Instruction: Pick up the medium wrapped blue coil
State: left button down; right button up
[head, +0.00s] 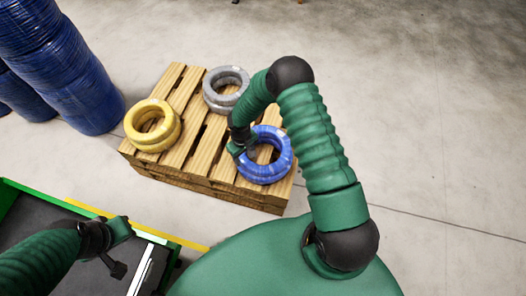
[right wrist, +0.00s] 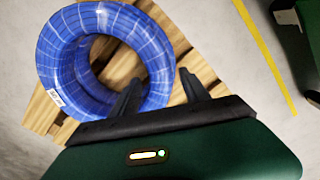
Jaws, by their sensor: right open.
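The wrapped blue coil (head: 280,168) lies flat on the near right part of the wooden pallet (head: 178,178). My right gripper (head: 242,147) is at the coil's left side. In the right wrist view the blue coil (right wrist: 62,62) fills the upper left, with a small white label. My open right gripper (right wrist: 160,92) has one finger over the ring near its hole and the other outside the ring. A stretch of ring shows between them; contact cannot be told. My left gripper (head: 118,250) is at lower left, away from the coil; its jaw opening is unclear.
A yellow coil (head: 141,141) lies on the pallet's left and a grey coil (head: 213,104) at its back. Tall blue stacks (head: 75,85) stand at the upper left. A green-edged dark container (head: 22,212) is at lower left. The floor at right is clear.

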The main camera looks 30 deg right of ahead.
aim_at(246, 161)
jog(key=f, duration=0.1)
jog(key=s+f+b, duration=0.1)
jog(key=f, duration=0.1)
jog(key=shift+d+f, duration=0.15)
jog(key=shift+f, duration=0.15)
jog(key=shift+d+f, duration=0.1)
jog(key=shift+f, duration=0.25)
jog(key=shift+r, duration=0.1)
jog(key=c, duration=0.4)
grip_shut()
jog(key=shift+w, duration=0.1)
